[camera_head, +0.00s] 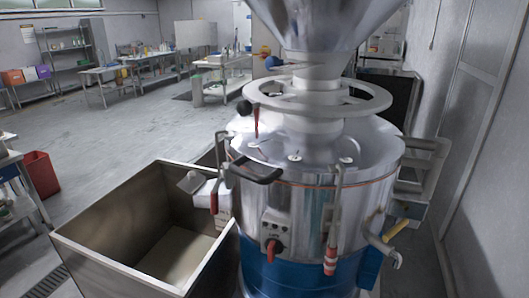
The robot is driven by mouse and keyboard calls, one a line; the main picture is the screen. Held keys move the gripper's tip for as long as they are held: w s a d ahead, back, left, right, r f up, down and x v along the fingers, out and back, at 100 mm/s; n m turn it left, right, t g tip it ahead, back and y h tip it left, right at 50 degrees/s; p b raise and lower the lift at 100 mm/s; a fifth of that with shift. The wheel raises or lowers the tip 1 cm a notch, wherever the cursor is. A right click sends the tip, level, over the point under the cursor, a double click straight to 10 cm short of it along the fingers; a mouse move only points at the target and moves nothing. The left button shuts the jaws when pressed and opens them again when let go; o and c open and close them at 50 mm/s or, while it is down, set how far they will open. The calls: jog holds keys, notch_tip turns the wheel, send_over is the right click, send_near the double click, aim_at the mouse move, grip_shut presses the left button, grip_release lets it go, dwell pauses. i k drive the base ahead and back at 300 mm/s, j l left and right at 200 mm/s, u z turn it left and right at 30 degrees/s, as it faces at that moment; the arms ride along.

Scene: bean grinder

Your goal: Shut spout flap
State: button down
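The bean grinder (310,210) is a large steel drum with a blue base, standing right of centre. On its left side a pale spout (207,194) sticks out over the edge of a steel bin. A small grey plate (190,181) at the spout's outer end looks like the spout flap. It juts out at a tilt over the bin; I cannot tell exactly how far it is open. A dark curved handle (262,179) and a red-tipped lever (214,200) are close to the spout. My gripper is not in view.
The open steel bin (100,225) stands below the spout at the left front. A red-gripped lever (331,255), a red knob (273,248) and a yellow-handled pipe (396,230) project from the grinder's front. A wall closes off the right; floor behind the bin is clear.

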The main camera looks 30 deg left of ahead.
aim_at(194, 180)
jog(key=k+j+u, duration=0.1)
jog(key=j+u, duration=1.1)
jog(key=i+j+z, duration=0.3)
jog(key=i, duration=0.2)
jog(key=i+j+z, duration=0.35)
jog(key=i+l, duration=0.05)
jog(key=i, duration=0.05)
